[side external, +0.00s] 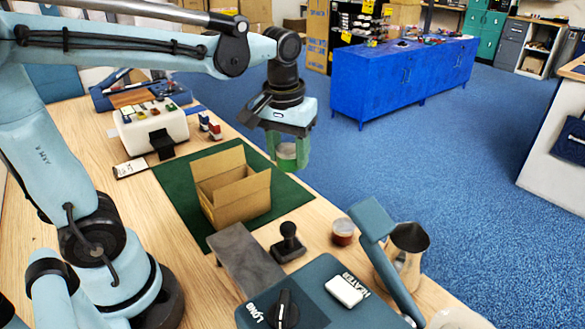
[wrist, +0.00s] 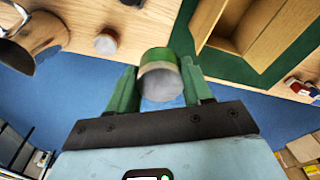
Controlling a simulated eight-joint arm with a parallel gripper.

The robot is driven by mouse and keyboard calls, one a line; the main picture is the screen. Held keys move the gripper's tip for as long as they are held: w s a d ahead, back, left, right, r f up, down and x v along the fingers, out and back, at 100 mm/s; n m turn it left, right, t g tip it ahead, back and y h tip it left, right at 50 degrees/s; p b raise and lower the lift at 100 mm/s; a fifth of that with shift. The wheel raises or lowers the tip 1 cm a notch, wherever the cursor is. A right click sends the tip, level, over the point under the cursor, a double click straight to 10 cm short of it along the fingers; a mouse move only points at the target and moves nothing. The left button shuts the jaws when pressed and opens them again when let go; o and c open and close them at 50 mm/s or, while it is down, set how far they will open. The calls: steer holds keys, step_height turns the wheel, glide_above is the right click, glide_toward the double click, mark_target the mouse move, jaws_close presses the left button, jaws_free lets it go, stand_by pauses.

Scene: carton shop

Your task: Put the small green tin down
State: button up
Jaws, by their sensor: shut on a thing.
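The small green tin (side external: 287,151) is between my gripper's fingers in the side view, upright and clear of the bench. In the wrist view the tin (wrist: 160,84) shows its grey round end and a pale band, with a green finger against each side. My gripper (side external: 288,160) is shut on it, near the far edge of the green mat (side external: 176,186), to the right of and higher than the open carton (side external: 240,205). The fingers partly cover the tin in the side view.
The carton's flaps stand up and out. A dark tamper-like tool (side external: 288,245), a grey slab (side external: 245,262), a small red-brown jar (side external: 343,232), a metal pitcher (side external: 406,256) and a teal heater machine (side external: 320,295) stand nearer the camera. A white machine (side external: 150,130) stands behind.

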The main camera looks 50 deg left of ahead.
steer(key=s+a+n, duration=0.7)
steer(key=a+n, duration=0.3)
steer(key=a, duration=0.2)
steer(key=shift+g+y, duration=0.4)
steer(key=shift+d+f, duration=0.1)
steer(key=shift+f, duration=7.5)
steer(key=shift+f, duration=0.15)
steer(key=o, duration=1.1)
steer(key=shift+c, duration=0.2)
step_height(320, 180, up, 12)
steer(key=d, duration=0.1)
steer(key=shift+s+d, duration=0.2)
steer(key=shift+d, duration=0.05)
